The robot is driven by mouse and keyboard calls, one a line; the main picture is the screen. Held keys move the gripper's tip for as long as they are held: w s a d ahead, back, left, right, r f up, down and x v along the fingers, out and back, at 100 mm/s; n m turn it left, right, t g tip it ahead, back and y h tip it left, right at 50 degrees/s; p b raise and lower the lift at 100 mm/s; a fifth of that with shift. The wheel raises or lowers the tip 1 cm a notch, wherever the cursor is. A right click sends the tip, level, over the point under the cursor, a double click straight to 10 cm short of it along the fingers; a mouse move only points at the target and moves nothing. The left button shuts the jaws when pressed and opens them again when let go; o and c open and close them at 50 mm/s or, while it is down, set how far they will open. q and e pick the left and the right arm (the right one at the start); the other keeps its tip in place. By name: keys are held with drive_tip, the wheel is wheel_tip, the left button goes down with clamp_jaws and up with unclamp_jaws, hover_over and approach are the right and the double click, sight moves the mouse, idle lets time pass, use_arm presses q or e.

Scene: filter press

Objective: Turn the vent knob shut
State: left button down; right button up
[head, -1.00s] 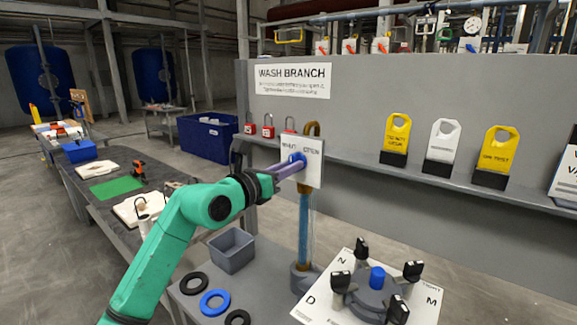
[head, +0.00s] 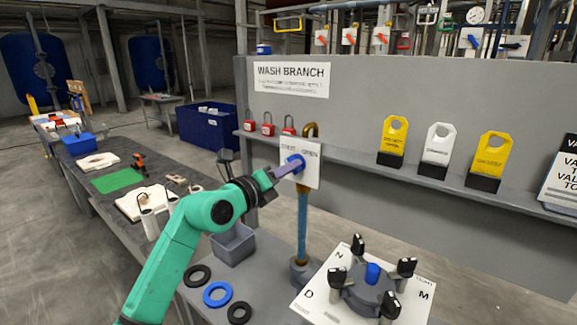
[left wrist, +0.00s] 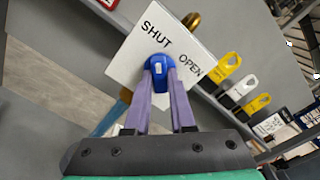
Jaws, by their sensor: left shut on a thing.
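The blue vent knob (head: 295,162) is on a white plate (head: 309,174) at the top of a blue standpipe (head: 302,225). In the left wrist view, the knob (left wrist: 158,66) sits on the plate (left wrist: 135,62) marked SHUT and OPEN. A pale mark shows on the knob's near face. My left gripper (head: 288,167) reaches in from the left, and its purple fingers (left wrist: 160,80) are shut on the knob, one on each side. The exact angle of the knob is hard to read. My right gripper is not in view.
A round filter housing (head: 368,288) with several black clamp knobs stands front right. Rings (head: 217,294) and a grey bin (head: 233,244) lie on the bench below the arm. Red padlocks (head: 268,126) and tags (head: 392,138) line the shelf behind.

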use_arm(q)
drive_tip(key=shift+a+r, duration=0.1)
drive_tip(key=shift+r, duration=0.2)
drive_tip(key=c, duration=0.9)
unclamp_jaws()
drive_tip(key=shift+o, duration=0.7)
drive_tip(key=shift+f, duration=0.2)
drive_tip(key=b+v, duration=0.6)
drive_tip(key=v, duration=0.8)
drive_tip(key=shift+s+a, duration=0.2)
